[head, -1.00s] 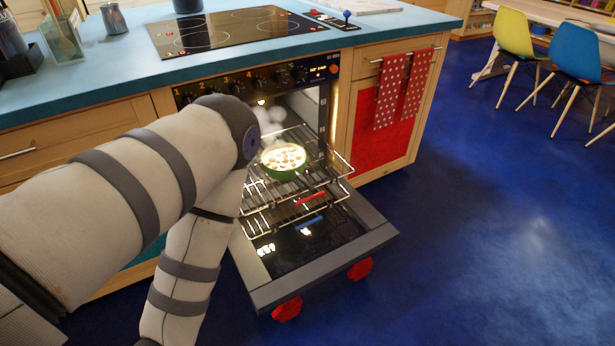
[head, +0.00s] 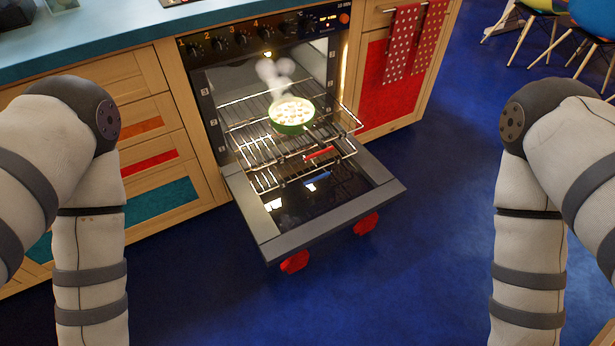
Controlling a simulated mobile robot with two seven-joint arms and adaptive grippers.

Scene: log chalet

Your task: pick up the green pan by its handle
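The green pan (head: 293,129) sits on the pulled-out upper wire rack of the open oven, in the middle of the head view. It holds pale, lumpy food, and steam rises above it. Its handle (head: 319,141) points toward the lower right, over the rack's front. My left arm hangs at the left edge of the view and my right arm at the right edge. Both grippers are below the picture, so I cannot see them. Neither arm's visible part is near the pan.
The oven door (head: 334,210) is folded down, with red mitt-like pieces (head: 295,262) at its front edge. A second wire rack (head: 270,178) sits below the upper one. Drawers (head: 150,140) stand left of the oven. Red towels (head: 403,45) hang at right. The blue floor is clear in front.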

